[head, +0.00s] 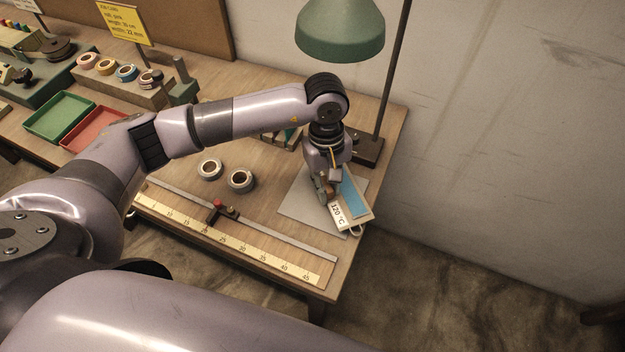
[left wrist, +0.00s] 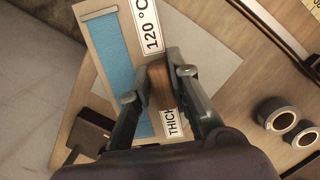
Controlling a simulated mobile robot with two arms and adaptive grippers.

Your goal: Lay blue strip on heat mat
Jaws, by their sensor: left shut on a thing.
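A beige board (head: 357,214) at the right end of the table carries a flat blue strip (head: 353,197) and a "120 °C" label. In the left wrist view the blue strip (left wrist: 112,58) runs along the board, and a second label reads "THICK", partly covered. A grey square sheet (head: 298,205) lies beneath; I cannot tell whether the board touches it. My left gripper (head: 328,190) points down over the board. Its fingers are shut on a brown wooden block (left wrist: 160,88) at the board; whether the block is fixed to it is unclear. My right gripper is not in view.
Two tape rolls (head: 240,180) stand left of the sheet. A long ruler (head: 230,235) with a slider runs along the front edge. A green lamp (head: 340,30) hangs above, its post behind my gripper. Green and red trays (head: 60,117) are at left. The table's right edge is close.

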